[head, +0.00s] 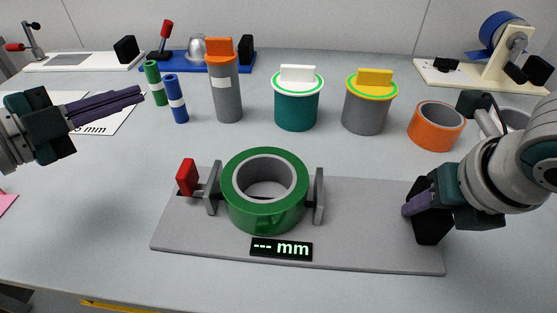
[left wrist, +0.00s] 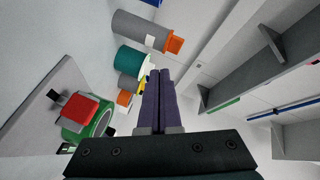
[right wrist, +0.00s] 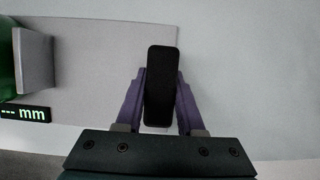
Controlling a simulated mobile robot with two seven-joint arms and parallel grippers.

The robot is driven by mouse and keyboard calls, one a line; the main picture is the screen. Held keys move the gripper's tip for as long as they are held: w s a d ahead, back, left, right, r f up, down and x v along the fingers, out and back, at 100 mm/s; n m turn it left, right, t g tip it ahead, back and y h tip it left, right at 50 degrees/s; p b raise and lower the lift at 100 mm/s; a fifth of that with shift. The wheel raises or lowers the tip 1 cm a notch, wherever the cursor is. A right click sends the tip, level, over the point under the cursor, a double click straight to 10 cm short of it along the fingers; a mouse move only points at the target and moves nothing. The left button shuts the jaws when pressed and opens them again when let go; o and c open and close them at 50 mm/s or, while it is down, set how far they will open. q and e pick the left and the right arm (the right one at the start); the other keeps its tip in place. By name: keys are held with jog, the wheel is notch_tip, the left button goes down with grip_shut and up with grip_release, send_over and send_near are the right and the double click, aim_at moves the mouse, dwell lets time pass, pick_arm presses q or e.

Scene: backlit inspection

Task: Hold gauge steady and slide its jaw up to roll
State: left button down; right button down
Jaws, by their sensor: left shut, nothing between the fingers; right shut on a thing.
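The gauge is a flat grey plate (head: 370,215) on the table with a display (head: 281,249) reading "--- mm". A green roll (head: 265,205) stands on it between a sliding jaw (head: 212,188) with a red handle (head: 187,177) on the left and a grey fixed jaw (head: 319,196) on the right. My right gripper (head: 413,205) is shut on a black block (right wrist: 160,85) at the plate's right end. My left gripper (head: 140,95) is shut and empty, raised above the table left of the red handle, which also shows in the left wrist view (left wrist: 80,110).
Behind the plate stand two small rolls, green (head: 155,83) and blue (head: 175,98), a grey cylinder with orange top (head: 226,90), a teal canister (head: 297,105), a grey-yellow canister (head: 366,108) and an orange ring (head: 436,126).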

aim_at(180, 167)
pick_arm(q)
jog(key=s+f+m+g+h, duration=0.4)
jog(key=s+g, duration=0.4)
jog(key=shift+f+x, duration=0.2)
jog(key=shift+x, duration=2.75)
jog(key=shift+a, duration=0.1)
jog(key=shift+d, duration=0.5)
jog(key=shift+s+d, duration=0.1)
jog(key=shift+d, duration=0.65)
jog(key=v, duration=1.2)
jog(key=shift+r, duration=0.2)
